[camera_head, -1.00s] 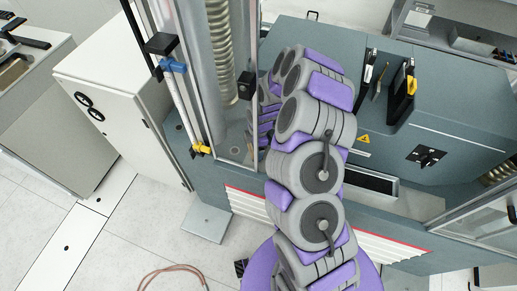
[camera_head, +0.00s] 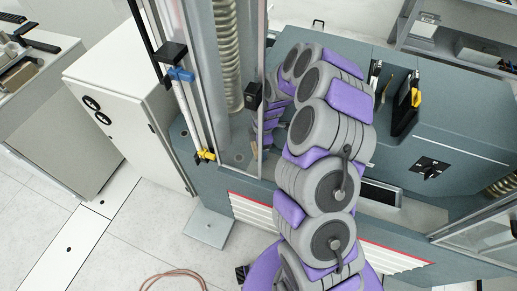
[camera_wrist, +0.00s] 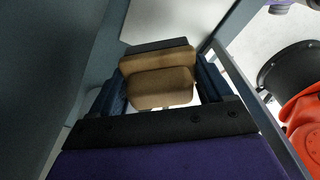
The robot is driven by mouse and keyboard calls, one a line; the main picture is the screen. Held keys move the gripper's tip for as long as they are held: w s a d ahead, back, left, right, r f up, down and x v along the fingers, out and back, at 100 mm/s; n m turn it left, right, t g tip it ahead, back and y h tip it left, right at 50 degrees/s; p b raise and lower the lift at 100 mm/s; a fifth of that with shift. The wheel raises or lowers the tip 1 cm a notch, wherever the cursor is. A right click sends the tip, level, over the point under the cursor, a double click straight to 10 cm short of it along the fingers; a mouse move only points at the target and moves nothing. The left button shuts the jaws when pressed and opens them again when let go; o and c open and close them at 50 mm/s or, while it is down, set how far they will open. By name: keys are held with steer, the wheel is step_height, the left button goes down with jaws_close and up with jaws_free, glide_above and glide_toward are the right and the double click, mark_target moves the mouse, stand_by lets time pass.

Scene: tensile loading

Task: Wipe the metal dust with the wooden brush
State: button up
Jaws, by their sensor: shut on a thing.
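The wooden brush (camera_wrist: 160,88) shows in the wrist view as a tan block with rounded edges and a dark strip along its far side. My gripper (camera_wrist: 160,70) is shut on it, with one dark finger on each side. In the head view my own arm reaches toward the grey-green testing machine (camera_head: 455,120) and hides the gripper and the brush. I cannot make out metal dust in either view.
The machine's glass-fronted column (camera_head: 212,80) stands left of my arm. Tools (camera_head: 405,100) stand on the machine's top at right. A white cabinet (camera_head: 125,115) is at left. In the wrist view an orange-red object (camera_wrist: 302,120) and a black rounded part (camera_wrist: 290,72) lie at right.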

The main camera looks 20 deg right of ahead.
steer(key=shift+r, duration=0.1)
steer(key=shift+r+p, duration=0.4)
steer(key=shift+r, duration=1.1)
steer(key=shift+s+f, duration=0.1)
